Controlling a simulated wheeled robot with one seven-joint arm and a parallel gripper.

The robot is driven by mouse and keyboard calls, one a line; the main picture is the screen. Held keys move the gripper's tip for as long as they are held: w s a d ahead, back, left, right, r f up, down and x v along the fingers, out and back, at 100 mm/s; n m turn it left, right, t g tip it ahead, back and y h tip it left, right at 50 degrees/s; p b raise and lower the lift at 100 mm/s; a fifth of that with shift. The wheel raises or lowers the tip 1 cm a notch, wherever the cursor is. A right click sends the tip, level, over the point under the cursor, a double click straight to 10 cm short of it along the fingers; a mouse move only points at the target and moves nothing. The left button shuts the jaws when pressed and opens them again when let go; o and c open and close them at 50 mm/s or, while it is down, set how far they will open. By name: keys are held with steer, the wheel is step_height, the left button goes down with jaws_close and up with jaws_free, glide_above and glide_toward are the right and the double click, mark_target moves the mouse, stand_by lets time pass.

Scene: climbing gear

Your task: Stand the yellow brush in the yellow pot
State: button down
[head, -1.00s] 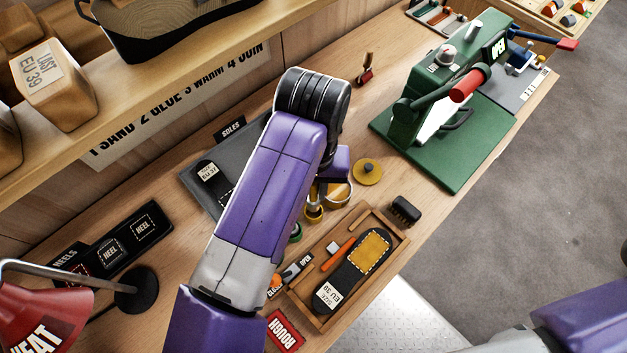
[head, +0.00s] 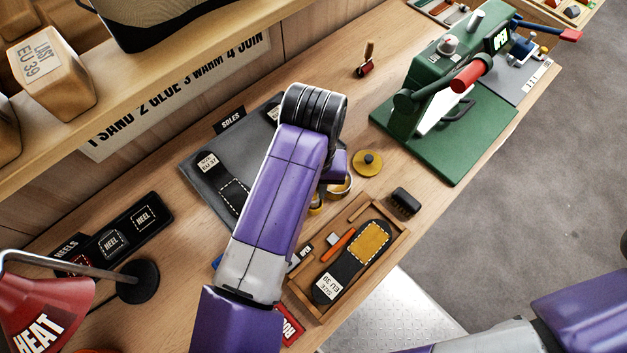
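My gripper (head: 334,178) is over the pot area, mostly hidden behind my wrist. Its fingers do not show clearly, nor whether they hold anything.
A wooden tray (head: 394,250) with a shoe sole lies in front. The green press (head: 446,150) stands to the right and a grey mat (head: 205,190) lies to the left. The bench behind the lid is mostly clear.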

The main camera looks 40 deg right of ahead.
steer(key=c, duration=1.2)
jaws_free()
steer(key=shift+r, duration=0.1)
step_height(320, 180, up, 8)
steer(key=shift+f, duration=0.15)
